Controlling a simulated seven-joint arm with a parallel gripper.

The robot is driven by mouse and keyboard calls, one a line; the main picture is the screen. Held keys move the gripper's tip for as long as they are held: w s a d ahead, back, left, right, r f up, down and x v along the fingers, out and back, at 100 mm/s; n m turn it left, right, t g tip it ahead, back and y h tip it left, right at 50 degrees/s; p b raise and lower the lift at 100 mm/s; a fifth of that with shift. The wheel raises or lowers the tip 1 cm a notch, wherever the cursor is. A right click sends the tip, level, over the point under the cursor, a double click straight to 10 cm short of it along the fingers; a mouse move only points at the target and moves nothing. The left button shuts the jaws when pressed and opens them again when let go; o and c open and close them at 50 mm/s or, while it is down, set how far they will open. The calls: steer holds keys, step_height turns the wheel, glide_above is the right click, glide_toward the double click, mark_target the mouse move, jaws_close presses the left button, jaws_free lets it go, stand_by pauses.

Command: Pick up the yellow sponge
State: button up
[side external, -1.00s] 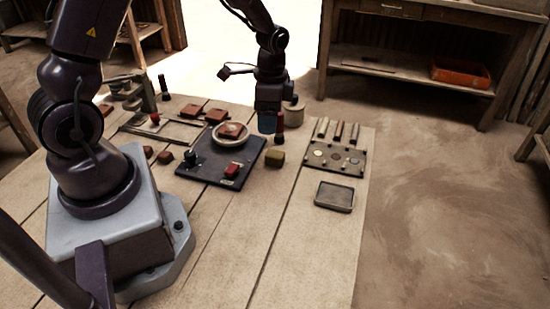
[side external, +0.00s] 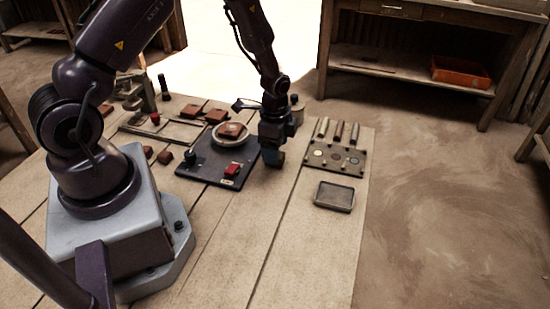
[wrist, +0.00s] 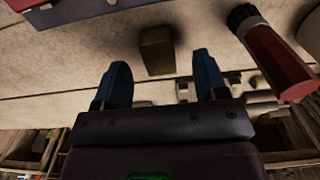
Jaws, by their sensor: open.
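The yellow sponge (wrist: 157,48) is a small olive-yellow block on the wooden table, seen in the wrist view just beyond and between my two fingertips. In the side view it is hidden behind my gripper (side external: 272,160), which is low over the table to the right of the dark press board. My gripper (wrist: 161,66) is open in the wrist view, with its blue fingers apart and nothing between them.
A red handle with a black end (wrist: 275,58) lies close on the right in the wrist view. The dark press board (side external: 205,170) with a red block (side external: 232,169) is left of my gripper. A tray (side external: 334,196) and a sample rack (side external: 325,165) are to the right. The front table is clear.

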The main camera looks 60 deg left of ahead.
steer(key=shift+f, duration=1.5)
steer(key=c, duration=1)
steer(key=shift+r, duration=0.1)
steer(key=shift+r, duration=0.5)
steer(key=r, duration=0.2)
steer(key=shift+s+r, duration=0.2)
steer(key=shift+r, duration=0.15)
steer(key=s+d+r, duration=0.3)
steer(key=s+r, duration=0.6)
steer(key=s, duration=0.4)
steer(key=shift+s+d, duration=0.15)
steer(key=shift+d, duration=0.05)
steer(key=shift+r, duration=0.1)
